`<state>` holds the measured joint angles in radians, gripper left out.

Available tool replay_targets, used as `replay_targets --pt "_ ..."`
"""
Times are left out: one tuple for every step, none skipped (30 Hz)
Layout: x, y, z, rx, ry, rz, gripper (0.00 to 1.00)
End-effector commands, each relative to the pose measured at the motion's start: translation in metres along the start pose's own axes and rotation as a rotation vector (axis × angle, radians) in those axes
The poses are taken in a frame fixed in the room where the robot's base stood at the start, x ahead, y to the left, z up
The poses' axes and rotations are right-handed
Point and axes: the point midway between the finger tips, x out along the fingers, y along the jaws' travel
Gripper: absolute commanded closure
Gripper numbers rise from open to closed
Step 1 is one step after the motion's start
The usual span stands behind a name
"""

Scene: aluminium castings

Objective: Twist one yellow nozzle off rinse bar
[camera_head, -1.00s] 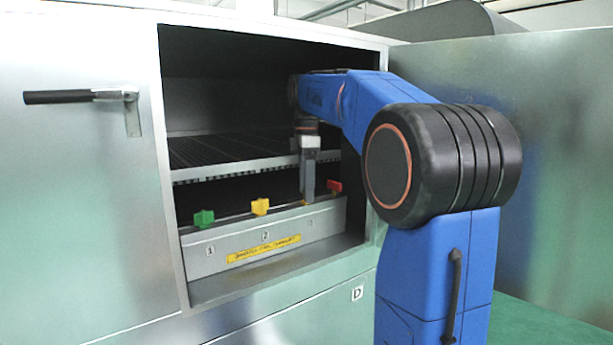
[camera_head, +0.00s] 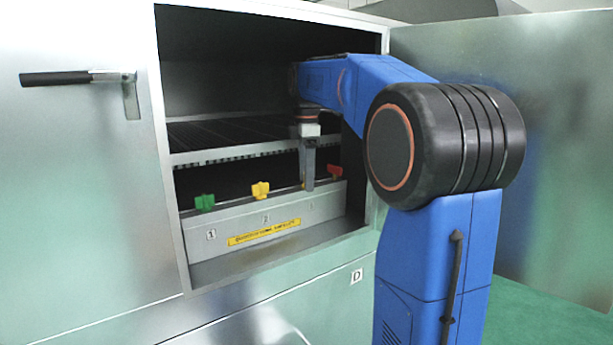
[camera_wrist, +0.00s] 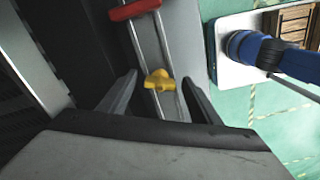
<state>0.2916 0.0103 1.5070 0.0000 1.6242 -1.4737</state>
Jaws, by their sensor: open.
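The rinse bar shows as metal rails (camera_wrist: 139,50) in the wrist view, running between my fingers. In the head view a green nozzle (camera_head: 205,202) sits at the left, a yellow nozzle (camera_head: 261,190) right of it, and a red nozzle (camera_head: 334,171) at the right. My gripper (camera_head: 307,186) points down inside the cabinet and mostly hides another yellow nozzle. In the wrist view this yellow nozzle (camera_wrist: 159,81) lies between the tips of my open gripper (camera_wrist: 157,88), with a gap on each side. The red nozzle (camera_wrist: 134,10) is beyond it.
The nozzles stand behind a grey panel with a yellow label (camera_head: 264,232) and numbers. A dark rack shelf (camera_head: 235,152) is above. The cabinet door (camera_head: 520,150) stands open at the right. A closed panel with a black handle (camera_head: 60,78) is at the left.

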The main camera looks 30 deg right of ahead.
Motion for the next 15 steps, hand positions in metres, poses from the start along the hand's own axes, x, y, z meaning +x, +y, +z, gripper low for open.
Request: replay_targets --pt "-0.001 0.0 0.0 0.0 0.0 0.0 0.42" --pt "-0.002 0.0 0.0 0.0 0.0 0.001 0.42" --pt "-0.004 0.0 0.0 0.0 0.0 0.001 0.42" --pt "-0.006 0.0 0.0 0.0 0.0 0.001 0.42" --pt "-0.009 0.0 0.0 0.0 0.0 0.001 0.42" --pt "-0.014 0.001 0.0 0.0 0.0 0.001 0.42" --pt "-0.017 0.001 0.0 0.0 0.0 0.002 0.42" --pt "-0.021 0.001 0.0 0.0 0.0 0.002 0.42" --pt "-0.027 0.001 0.0 0.0 0.0 0.002 0.42" --pt "-0.031 0.001 0.0 0.0 0.0 0.002 0.42" --pt "-0.035 0.001 0.0 0.0 0.0 0.002 0.42" --pt "-0.041 0.001 0.0 0.0 0.0 0.001 0.42" --pt "-0.045 0.001 0.0 0.0 0.0 0.001 0.42" --pt "-0.049 0.001 0.0 0.0 0.0 0.002 0.42" --pt "-0.053 0.001 0.0 0.0 0.0 0.001 0.42"
